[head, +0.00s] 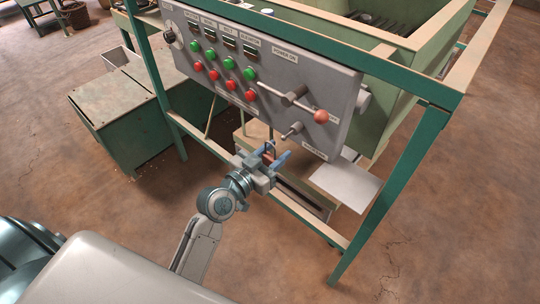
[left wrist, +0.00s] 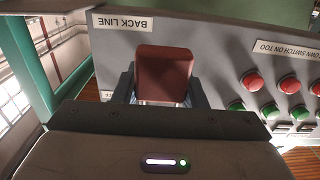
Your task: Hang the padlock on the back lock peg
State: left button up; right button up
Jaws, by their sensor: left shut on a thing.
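My left gripper (head: 270,152) is in front of the lower edge of the grey control panel (head: 347,93). In the left wrist view its fingers (left wrist: 163,98) are closed on the sides of a red-brown padlock (left wrist: 163,72). In the head view the padlock is mostly hidden by the gripper, and thin dark lines just above the fingers may be its shackle. A short grey peg (head: 292,131) sticks out of the panel, up and right of the gripper and apart from it. The BACK LINE label (left wrist: 123,24) shows upside down in the left wrist view. My right gripper is out of view.
A lever with a red ball (head: 321,116) juts out above the peg. Green buttons (head: 229,62) and red buttons (head: 231,85) fill the panel's left part. A green frame leg (head: 385,190) stands at right. A white sheet (head: 345,184) lies below the panel.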

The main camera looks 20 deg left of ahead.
aim_at(299, 136)
pick_arm(q)
jog(key=shift+x, duration=1.1)
jog(key=shift+w+d+f+b, duration=0.15)
jog(key=shift+w+d+f, duration=0.1)
jog(key=shift+w, duration=0.45)
jog(key=shift+w+d+f+b, duration=0.2)
jog(key=shift+w+d, duration=0.1)
jog(key=shift+w, duration=0.4)
jog(key=shift+w+d+f+b, duration=0.15)
jog(key=shift+w+d, duration=0.1)
jog(key=shift+w, duration=0.45)
jog(key=shift+w+f, duration=0.1)
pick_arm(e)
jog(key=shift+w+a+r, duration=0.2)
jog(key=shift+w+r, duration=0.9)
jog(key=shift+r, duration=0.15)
